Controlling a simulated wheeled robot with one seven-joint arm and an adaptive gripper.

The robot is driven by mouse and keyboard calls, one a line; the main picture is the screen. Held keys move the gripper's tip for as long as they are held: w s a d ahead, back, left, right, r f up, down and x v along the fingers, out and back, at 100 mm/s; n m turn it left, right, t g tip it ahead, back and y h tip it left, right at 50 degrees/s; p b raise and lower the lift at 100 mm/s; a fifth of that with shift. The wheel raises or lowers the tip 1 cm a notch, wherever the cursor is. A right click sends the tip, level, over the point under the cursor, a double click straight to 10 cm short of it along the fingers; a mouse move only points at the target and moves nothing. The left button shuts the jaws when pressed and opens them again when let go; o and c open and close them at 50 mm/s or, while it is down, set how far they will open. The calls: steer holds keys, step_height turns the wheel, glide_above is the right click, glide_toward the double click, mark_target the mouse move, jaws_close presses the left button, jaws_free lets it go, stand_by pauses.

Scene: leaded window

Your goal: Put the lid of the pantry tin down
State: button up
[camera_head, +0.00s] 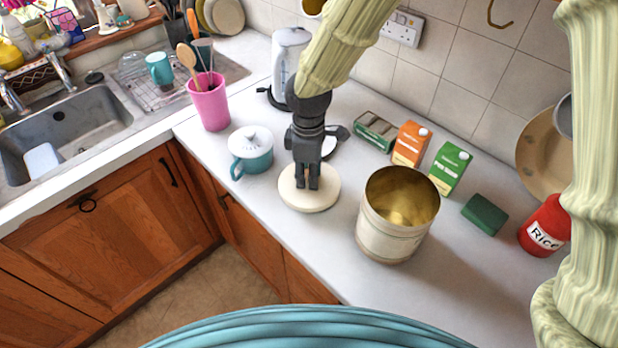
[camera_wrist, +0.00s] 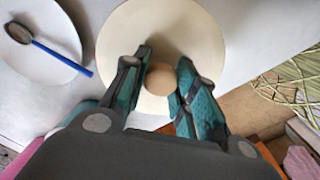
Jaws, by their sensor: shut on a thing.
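The lid (camera_head: 309,199) is a cream round disc, low over the worktop just left of the tin; I cannot tell whether it touches the surface. My gripper (camera_head: 307,184) points down over its middle, shut on the lid's knob. In the wrist view, the round tan knob (camera_wrist: 159,79) shows between the fingertips (camera_wrist: 161,88), with the pale lid (camera_wrist: 130,35) spread out around it. The pantry tin (camera_head: 383,243) stands upright and open, its gold inside showing and its cream wall banded.
A teal lidded pot (camera_head: 252,158) stands left of the lid, and a pink utensil holder (camera_head: 209,106) beyond it. Orange (camera_head: 411,146) and green (camera_head: 450,168) cartons, a green block (camera_head: 484,215) and a red rice jar (camera_head: 545,228) stand right. Worktop in front of the lid is bare.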

steer(key=shift+w, duration=0.55)
steer(key=f, duration=0.1)
steer(key=f+p, duration=0.1)
steer(key=shift+s+f, duration=0.3)
steer(key=shift+f, duration=0.05)
steer(key=shift+w+f, duration=0.15)
steer(key=shift+f, duration=0.3)
steer(key=shift+f, duration=0.15)
steer(key=o, duration=1)
steer(key=shift+o, duration=0.2)
step_height(320, 180, up, 12)
steer(key=shift+r+b, duration=0.2)
steer(key=shift+b, duration=0.6)
